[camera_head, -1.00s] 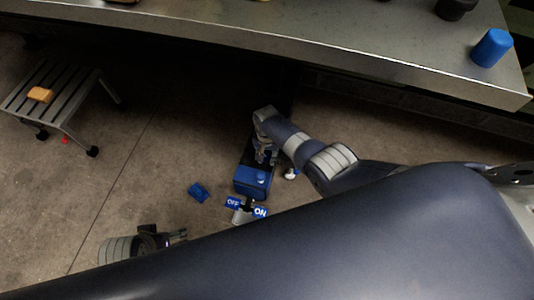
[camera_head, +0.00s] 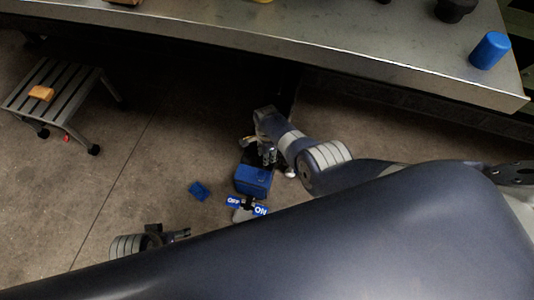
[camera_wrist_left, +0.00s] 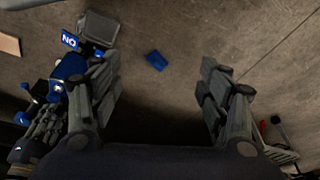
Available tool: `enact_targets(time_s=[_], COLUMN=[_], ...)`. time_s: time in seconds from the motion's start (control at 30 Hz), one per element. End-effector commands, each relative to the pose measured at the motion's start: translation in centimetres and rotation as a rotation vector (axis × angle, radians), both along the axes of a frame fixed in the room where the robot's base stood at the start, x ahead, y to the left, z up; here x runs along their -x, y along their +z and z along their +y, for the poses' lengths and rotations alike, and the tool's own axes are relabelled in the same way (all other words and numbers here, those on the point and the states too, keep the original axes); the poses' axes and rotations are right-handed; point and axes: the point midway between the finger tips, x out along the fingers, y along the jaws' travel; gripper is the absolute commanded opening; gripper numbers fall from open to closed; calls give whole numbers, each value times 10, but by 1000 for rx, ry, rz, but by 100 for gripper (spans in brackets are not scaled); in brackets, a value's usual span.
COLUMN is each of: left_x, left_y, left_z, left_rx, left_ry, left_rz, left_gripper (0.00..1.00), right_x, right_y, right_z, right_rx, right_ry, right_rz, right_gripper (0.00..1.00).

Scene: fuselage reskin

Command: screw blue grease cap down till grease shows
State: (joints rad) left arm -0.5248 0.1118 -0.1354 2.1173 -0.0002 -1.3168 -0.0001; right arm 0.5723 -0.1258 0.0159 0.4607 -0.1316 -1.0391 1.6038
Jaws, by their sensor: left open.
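A blue box-like unit (camera_head: 253,180) stands on the floor beside an OFF/ON sign (camera_head: 246,206). It also shows at the left of the left wrist view (camera_wrist_left: 70,68). I cannot clearly single out a grease cap on it. A small blue piece (camera_head: 199,191) lies on the floor to its left; it also shows in the left wrist view (camera_wrist_left: 155,61). My left gripper (camera_head: 187,233) is low at the left, apart from the unit. Its fingers (camera_wrist_left: 160,95) are spread and empty. My right gripper (camera_head: 268,155) is at the unit's far side; its fingers are too small to read.
A metal bench (camera_head: 300,45) runs across the back, with a blue cylinder (camera_head: 490,50) at its right. A slatted stool (camera_head: 62,92) with an orange block (camera_head: 41,93) stands at the left. A white object (camera_head: 290,172) is beside the unit.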

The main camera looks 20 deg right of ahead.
Motion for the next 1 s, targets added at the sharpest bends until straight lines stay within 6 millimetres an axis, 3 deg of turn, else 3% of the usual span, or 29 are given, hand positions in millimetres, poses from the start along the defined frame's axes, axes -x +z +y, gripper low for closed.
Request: enact_targets(time_s=[0.5, 1.0], left_x=[-3, 5], left_y=[12, 13], left_z=[-1, 0], left_rx=[3, 1], left_ry=[1, 3], left_rz=[-15, -1], left_gripper=[70, 70], right_x=[-2, -2], right_y=[0, 0], right_z=[-1, -2], right_rx=[2, 4], right_ry=[-426, -573], right_rz=[-4, -4], right_gripper=[4, 4])
